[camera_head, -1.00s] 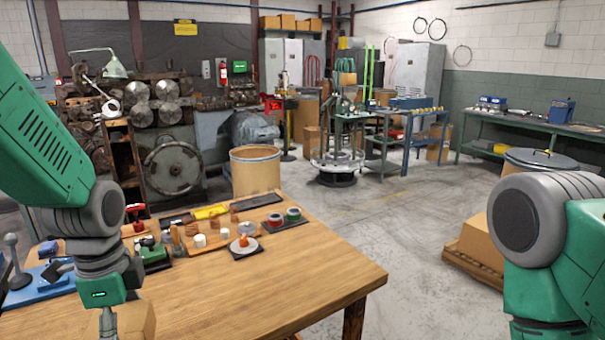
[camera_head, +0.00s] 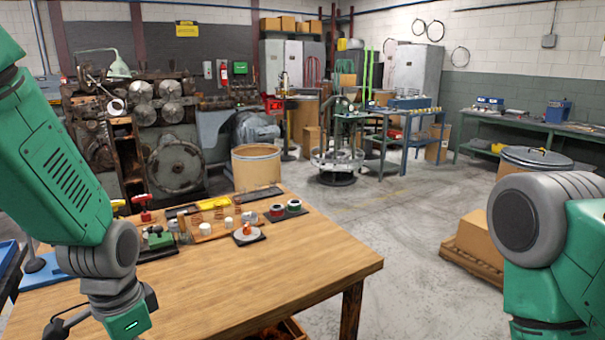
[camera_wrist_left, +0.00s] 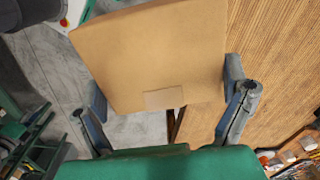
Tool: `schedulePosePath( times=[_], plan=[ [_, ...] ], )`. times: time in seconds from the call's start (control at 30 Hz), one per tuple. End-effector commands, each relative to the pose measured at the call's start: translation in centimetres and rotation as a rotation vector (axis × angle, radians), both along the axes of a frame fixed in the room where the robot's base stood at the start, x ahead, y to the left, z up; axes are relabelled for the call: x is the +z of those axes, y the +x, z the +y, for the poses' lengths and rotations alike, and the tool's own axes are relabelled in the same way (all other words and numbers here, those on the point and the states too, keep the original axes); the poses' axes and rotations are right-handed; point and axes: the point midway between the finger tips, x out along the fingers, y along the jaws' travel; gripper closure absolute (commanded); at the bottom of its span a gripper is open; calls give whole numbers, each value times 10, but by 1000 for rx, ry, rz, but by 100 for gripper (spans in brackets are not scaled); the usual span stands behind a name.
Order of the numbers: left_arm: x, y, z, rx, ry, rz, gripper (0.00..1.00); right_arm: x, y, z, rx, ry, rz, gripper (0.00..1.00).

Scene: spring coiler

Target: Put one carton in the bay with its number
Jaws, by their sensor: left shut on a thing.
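In the left wrist view a plain brown carton (camera_wrist_left: 155,50) sits between the two fingers of my left gripper (camera_wrist_left: 166,95), which is shut on it. A lighter patch shows on its near face, with no number readable. The carton is over or near the wooden table's edge; its height cannot be told. In the head view my left wrist is at the lower left, and the carton is out of sight. My right arm shows at the right edge, but its gripper is out of view. I can make out no numbered bay.
The wooden table (camera_head: 220,275) carries small parts and tools along its far side; its front is bare. A crate (camera_head: 290,335) is partly visible below it. Another carton (camera_head: 480,235) rests on a pallet (camera_head: 470,263) at right. Open floor lies between.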

Motion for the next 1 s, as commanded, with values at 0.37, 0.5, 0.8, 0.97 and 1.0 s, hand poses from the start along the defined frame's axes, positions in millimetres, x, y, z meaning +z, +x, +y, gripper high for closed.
schedulePosePath(
  times=[0.37, 0.5, 0.8, 0.97, 1.0],
  plan=[
    [-59, -24, -21, 582, -4, 1, 59, -16, 0, 0, 0, 0, 0, 60],
    [-66, -28, -24, 675, -5, 1, 59, -17, 0, 0, 0, 0, 0, 60],
    [-67, -28, -25, 704, -8, -1, 59, -17, 0, 0, 0, 0, 0, 60],
    [-75, -30, -25, 703, -5, 2, 59, -17, 0, 0, 0, 0, 0, 60],
    [-83, -31, -25, 703, -4, 5, 59, -17, 0, 0, 0, 0, 0, 60]
  ],
)
